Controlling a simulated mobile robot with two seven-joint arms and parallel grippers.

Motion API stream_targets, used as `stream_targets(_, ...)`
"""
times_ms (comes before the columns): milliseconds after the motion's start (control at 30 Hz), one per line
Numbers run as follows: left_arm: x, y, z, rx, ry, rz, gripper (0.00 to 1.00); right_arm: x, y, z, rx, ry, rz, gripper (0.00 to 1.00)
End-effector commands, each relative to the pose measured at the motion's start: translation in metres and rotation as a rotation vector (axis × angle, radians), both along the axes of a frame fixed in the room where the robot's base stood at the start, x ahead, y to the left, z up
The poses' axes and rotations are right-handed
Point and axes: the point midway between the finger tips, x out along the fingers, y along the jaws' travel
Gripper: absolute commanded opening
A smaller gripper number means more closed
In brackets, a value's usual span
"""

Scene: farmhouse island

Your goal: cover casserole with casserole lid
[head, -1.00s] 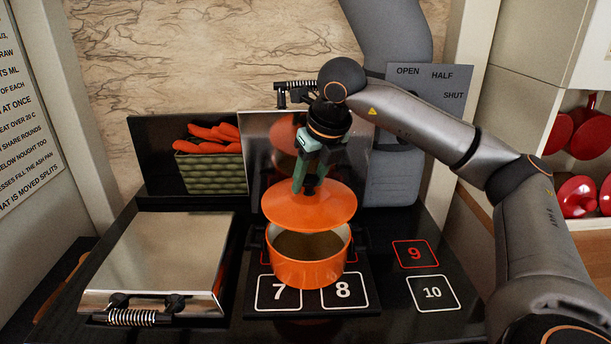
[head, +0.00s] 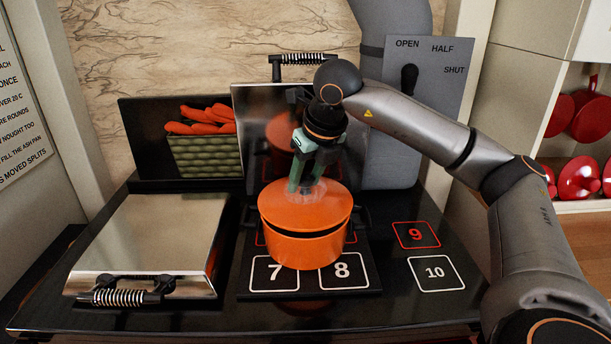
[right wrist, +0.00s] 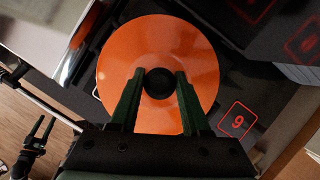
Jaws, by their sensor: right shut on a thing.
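The orange casserole (head: 305,251) stands on the black hob plate above the numbers 7 and 8, with dark handles at its sides. The orange casserole lid (head: 315,209) lies over its mouth, and a dark band shows between lid and pot. It also shows from above in the right wrist view (right wrist: 135,75), where it hides the pot. My right gripper (head: 307,187) is shut on the lid's black knob (right wrist: 159,83), with one green finger on each side. Whether the lid is fully seated I cannot tell. My left gripper is not in the head view.
A closed steel hob cover (head: 150,235) with a coiled handle (head: 120,297) is left of the casserole. A raised steel cover (head: 255,125) stands behind it. Carrots in a green basket (head: 205,157) are at the back left. The surface around 9 and 10 (head: 435,272) is clear.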

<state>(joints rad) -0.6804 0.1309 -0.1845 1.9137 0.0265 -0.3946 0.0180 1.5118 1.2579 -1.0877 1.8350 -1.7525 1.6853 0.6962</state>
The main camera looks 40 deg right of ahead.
Motion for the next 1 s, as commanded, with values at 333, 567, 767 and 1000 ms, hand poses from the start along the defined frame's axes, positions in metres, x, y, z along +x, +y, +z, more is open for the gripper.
stream_targets(333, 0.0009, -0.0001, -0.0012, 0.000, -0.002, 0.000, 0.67, 0.0002, -0.0001, -0.0013, 0.001, -0.003, -0.001, 0.00)
stream_targets(567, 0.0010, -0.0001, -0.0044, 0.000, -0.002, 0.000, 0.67, 0.0002, 0.0001, -0.0052, 0.001, -0.002, -0.001, 0.00)
stream_targets(767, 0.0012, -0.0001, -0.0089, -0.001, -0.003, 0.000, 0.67, 0.0001, 0.0003, -0.0106, 0.000, -0.003, 0.000, 0.00)
stream_targets(1000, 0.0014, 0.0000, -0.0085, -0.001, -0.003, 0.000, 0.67, 0.0001, 0.0003, -0.0102, 0.000, -0.003, 0.000, 0.00)
